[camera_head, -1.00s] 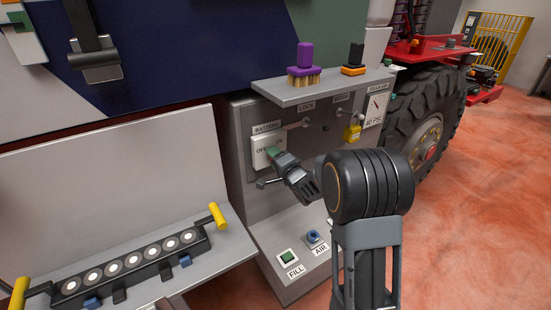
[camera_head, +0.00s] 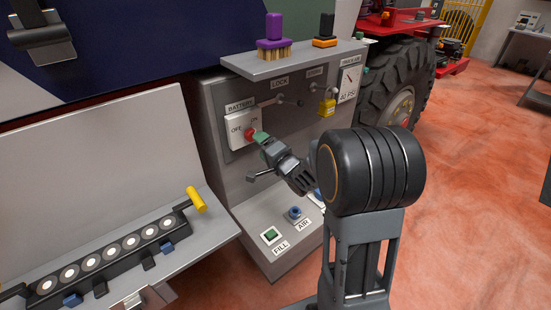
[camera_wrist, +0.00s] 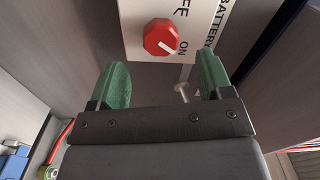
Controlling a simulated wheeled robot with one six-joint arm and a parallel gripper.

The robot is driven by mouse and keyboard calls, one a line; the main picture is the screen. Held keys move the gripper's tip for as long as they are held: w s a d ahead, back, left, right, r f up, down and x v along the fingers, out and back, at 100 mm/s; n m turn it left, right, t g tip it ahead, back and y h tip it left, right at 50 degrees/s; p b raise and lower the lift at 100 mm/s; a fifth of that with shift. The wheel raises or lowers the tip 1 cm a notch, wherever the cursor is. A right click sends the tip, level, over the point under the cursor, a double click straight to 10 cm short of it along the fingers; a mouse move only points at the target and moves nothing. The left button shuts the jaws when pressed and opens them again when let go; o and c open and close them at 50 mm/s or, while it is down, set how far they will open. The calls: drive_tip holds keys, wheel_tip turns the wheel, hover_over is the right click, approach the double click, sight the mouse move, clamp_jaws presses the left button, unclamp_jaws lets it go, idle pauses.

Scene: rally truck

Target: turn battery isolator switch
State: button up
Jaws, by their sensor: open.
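The battery isolator switch is a red round knob (camera_head: 250,134) on a white plate (camera_head: 237,128) marked BATTERY, with OFF lettering, on the grey panel. In the wrist view the red knob (camera_wrist: 161,37) has a white mark on its side facing the lettering, and ON and part of OFF show beside it. My gripper (camera_head: 262,139) is open in front of the plate, its green fingertips close to the knob. In the wrist view my gripper (camera_wrist: 161,76) has its fingers spread and nothing between them; the knob lies just beyond the tips, apart from them.
A shelf (camera_head: 290,57) above holds a purple-handled brush (camera_head: 274,40) and a black-and-orange item (camera_head: 325,30). A yellow padlock (camera_head: 327,107) hangs right of the switch. FILL (camera_head: 270,235) and AIR (camera_head: 295,213) fittings sit below. A yellow-handled rack (camera_head: 115,255) stands left. Floor at right is clear.

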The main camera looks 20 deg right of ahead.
drive_tip(key=v, duration=0.7)
drive_tip(key=shift+b, duration=0.3)
drive_tip(key=s+d+f+n+g+h, duration=0.5)
drive_tip(key=d+f+g+h, duration=0.2)
drive_tip(key=f+g+h, duration=0.15)
drive_tip(key=s+a+r+n+g+y, duration=0.3)
drive_tip(key=s+a+r+n, duration=0.3)
drive_tip(key=s+a, duration=0.4)
drive_tip(key=s+r+g, duration=0.1)
drive_tip(key=s, duration=0.2)
drive_tip(key=shift+s+a+n+g, duration=0.2)
drive_tip(key=shift+a+n+g, duration=0.05)
drive_tip(key=shift+n+g, duration=0.1)
